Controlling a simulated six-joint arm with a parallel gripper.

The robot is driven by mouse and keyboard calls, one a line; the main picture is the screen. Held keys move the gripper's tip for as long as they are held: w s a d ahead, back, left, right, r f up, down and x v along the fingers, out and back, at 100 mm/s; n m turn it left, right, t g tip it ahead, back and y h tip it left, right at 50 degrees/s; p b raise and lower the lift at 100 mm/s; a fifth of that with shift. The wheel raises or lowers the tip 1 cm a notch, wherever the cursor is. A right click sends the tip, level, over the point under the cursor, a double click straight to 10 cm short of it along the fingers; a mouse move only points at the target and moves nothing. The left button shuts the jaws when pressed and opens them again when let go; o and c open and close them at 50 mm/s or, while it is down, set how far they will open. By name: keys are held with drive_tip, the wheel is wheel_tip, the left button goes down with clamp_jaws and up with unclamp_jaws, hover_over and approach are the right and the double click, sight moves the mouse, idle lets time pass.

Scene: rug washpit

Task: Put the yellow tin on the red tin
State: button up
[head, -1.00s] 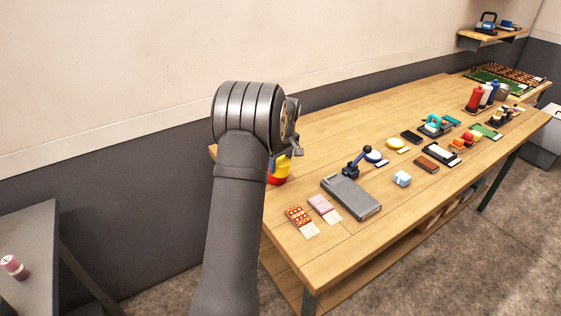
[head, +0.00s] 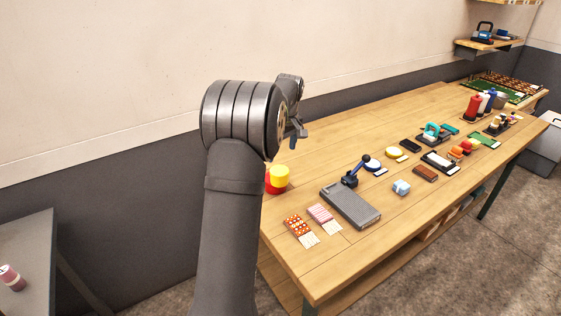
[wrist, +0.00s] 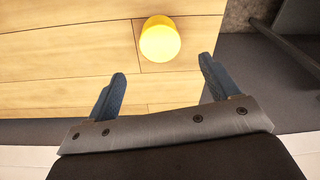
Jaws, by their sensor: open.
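The yellow tin (head: 280,175) sits on top of the red tin (head: 273,188) near the table's left end, partly behind my arm in the head view. In the wrist view the yellow tin (wrist: 160,42) shows from above, ahead of my fingers, and no red shows around it. My gripper (wrist: 163,82) is open and empty, with its two blue-grey fingers apart and the tin beyond their tips. In the head view my gripper (head: 300,130) is small and partly hidden, above and to the right of the tins.
A grey slab (head: 350,206) with a blue-handled tool (head: 357,170) lies right of the tins. Patterned cards (head: 298,227) lie near the front edge. A pale blue block (head: 401,188) and several other items stand further right. Bare wood surrounds the tins.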

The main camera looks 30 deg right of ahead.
sight(279, 170)
wheel_tip(279, 170, up, 2)
drive_tip(key=shift+s+r, duration=0.15)
idle(0.3)
drive_tip(key=f, duration=0.4)
drive_tip(key=w+f, duration=0.1)
drive_tip(key=f, duration=0.7)
drive_tip(key=shift+w+a, duration=0.15)
drive_tip(key=shift+w, duration=0.05)
wheel_tip(279, 170, up, 2)
drive_tip(key=shift+r, duration=0.75)
